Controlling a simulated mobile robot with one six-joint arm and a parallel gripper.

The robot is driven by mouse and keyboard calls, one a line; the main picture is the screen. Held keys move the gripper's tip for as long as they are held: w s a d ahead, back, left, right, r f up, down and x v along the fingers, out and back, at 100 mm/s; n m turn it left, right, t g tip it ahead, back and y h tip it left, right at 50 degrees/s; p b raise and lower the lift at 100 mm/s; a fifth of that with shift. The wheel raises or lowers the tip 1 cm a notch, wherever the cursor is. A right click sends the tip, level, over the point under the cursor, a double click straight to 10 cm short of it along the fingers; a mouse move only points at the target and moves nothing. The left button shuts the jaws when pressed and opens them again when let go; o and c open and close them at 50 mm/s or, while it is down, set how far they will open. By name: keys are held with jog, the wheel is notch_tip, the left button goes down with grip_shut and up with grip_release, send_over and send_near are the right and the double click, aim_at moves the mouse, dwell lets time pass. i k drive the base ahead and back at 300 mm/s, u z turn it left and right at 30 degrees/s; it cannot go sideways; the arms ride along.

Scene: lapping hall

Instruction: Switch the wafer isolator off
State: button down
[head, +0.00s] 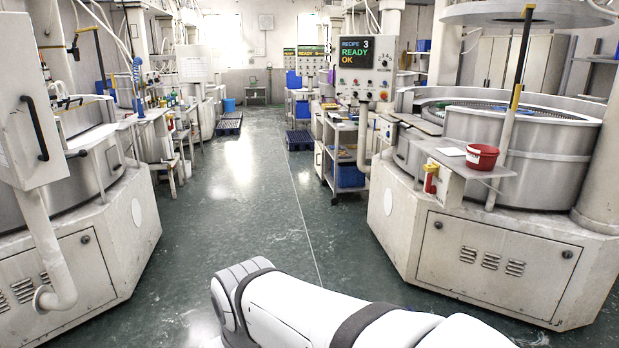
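A small yellow and red device (431,179), which looks like an isolator switch, is on the front of the right-hand lapping machine (490,260), below its shelf. It is small here, and I cannot read a label or tell its switch position. The control panel (364,68) behind that machine has a lit screen reading "RECIPE 3 READY OK". My white arm crosses the bottom of the head view, well short of the machine. My gripper is not in view.
A red tub (482,156) stands on the right machine's shelf (464,168). Another large machine (75,245) stands at the left. The green floor aisle (240,190) between them is clear. A grey cart (345,150) with blue bins stands beyond the right machine.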

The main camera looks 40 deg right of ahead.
aim_at(431, 188)
jog(key=i, duration=2.7)
jog(key=z, duration=3.4)
jog(key=i, duration=1)
jog(key=z, duration=0.1)
